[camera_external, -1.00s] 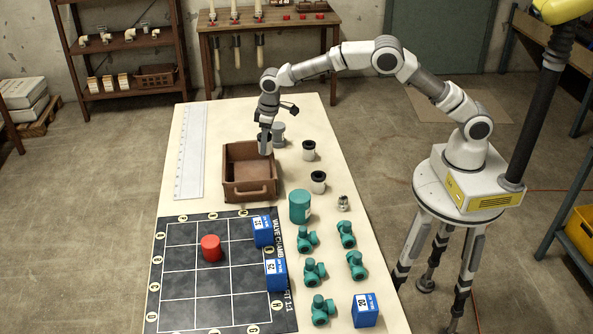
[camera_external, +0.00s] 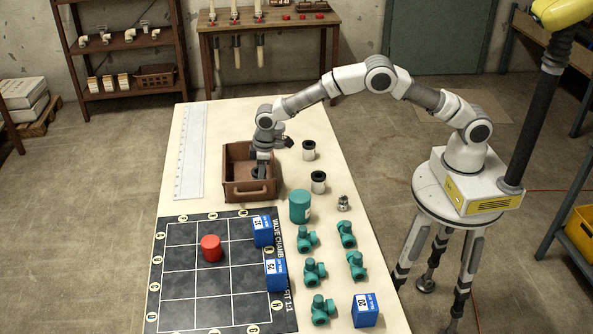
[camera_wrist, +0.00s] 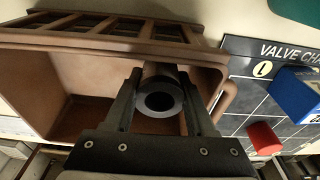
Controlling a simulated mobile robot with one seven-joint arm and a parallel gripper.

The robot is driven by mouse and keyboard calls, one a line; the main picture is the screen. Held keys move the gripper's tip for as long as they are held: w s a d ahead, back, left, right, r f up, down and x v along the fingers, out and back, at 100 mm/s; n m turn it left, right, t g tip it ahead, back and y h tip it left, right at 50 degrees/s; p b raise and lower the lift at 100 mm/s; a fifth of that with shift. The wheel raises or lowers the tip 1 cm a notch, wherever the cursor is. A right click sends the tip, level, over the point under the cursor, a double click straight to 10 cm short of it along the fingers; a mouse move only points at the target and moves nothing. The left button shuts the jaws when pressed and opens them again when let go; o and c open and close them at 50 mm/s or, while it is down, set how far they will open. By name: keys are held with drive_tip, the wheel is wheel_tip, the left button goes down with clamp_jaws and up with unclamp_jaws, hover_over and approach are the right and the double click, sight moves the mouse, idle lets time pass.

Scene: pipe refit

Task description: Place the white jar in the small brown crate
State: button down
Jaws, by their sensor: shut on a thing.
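The small brown crate (camera_external: 249,190) stands on the table, open at the top. It fills much of the wrist view (camera_wrist: 85,85). My gripper (camera_external: 259,168) points down inside the crate, toward its right side. In the wrist view my gripper (camera_wrist: 158,95) has its two fingers closed around a jar (camera_wrist: 158,97) with a black ring-shaped end. The jar's body is shaded and mostly hidden, so its white colour cannot be confirmed. Whether it touches the crate floor cannot be told. Two white jars with black tops, a farther one (camera_external: 309,150) and a nearer one (camera_external: 318,181), stand right of the crate.
A dark grid mat (camera_external: 190,290) lies in front of the crate, with a red cylinder (camera_external: 210,248) and blue boxes (camera_external: 276,275). A teal canister (camera_external: 299,207) and several teal valves (camera_external: 314,272) stand right. A ruler (camera_external: 190,150) lies left.

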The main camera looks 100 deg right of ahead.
drive_tip(key=shift+f, duration=0.7)
drive_tip(key=shift+f, duration=0.15)
drive_tip(key=c, duration=0.5)
unclamp_jaws()
